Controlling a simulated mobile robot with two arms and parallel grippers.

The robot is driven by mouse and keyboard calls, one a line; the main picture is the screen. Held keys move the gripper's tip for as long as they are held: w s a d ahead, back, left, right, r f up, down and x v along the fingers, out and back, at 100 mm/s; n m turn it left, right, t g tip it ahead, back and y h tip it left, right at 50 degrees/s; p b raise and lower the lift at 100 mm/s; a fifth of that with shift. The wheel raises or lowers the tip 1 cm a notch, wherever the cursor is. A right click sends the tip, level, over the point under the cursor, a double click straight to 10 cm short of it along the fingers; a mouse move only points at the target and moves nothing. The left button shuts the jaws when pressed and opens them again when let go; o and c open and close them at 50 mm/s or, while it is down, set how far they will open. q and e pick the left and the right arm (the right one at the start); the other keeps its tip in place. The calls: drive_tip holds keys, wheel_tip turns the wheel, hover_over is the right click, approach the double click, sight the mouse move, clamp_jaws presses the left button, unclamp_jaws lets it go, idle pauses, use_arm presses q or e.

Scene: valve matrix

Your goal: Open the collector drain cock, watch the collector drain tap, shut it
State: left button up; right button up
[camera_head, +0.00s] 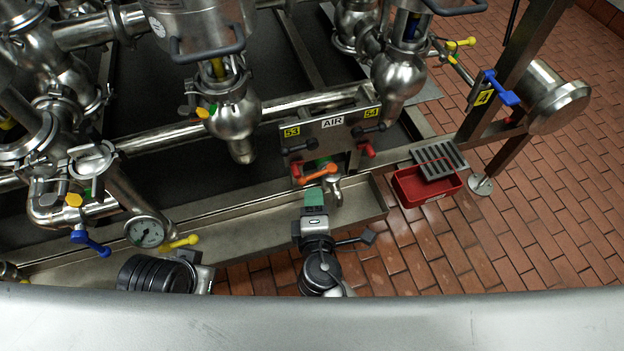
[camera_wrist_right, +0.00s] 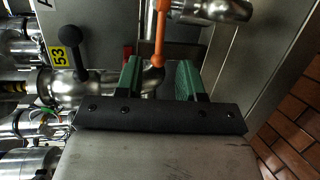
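An orange lever (camera_head: 318,173) sits on a steel cock below the AIR plate in the head view. A short steel spout (camera_head: 333,190) bends down beside it, above the trough. My right gripper (camera_head: 313,197) with green fingers is just in front of the lever. In the right wrist view the fingers (camera_wrist_right: 160,78) are apart, and the end of the orange lever (camera_wrist_right: 160,38) appears between their tips; I cannot tell whether they touch it. No flow shows at the spout. My left arm is at the lower left; its fingers cannot be made out.
A steel trough (camera_head: 240,228) runs below the pipes. A red crate (camera_head: 408,198) with a grey grate stands right of it on the tiles. Black levers flank the 53 and 54 labels (camera_head: 292,131). A yellow lever and a gauge (camera_head: 145,232) are at left.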

sight(313, 178)
drive_tip(key=w, duration=0.3)
drive_tip(key=w+f, duration=0.1)
drive_tip(key=w, duration=0.2)
drive_tip(key=shift+w+a+f, duration=0.1)
drive_tip(key=shift+w, duration=0.05)
clamp_jaws()
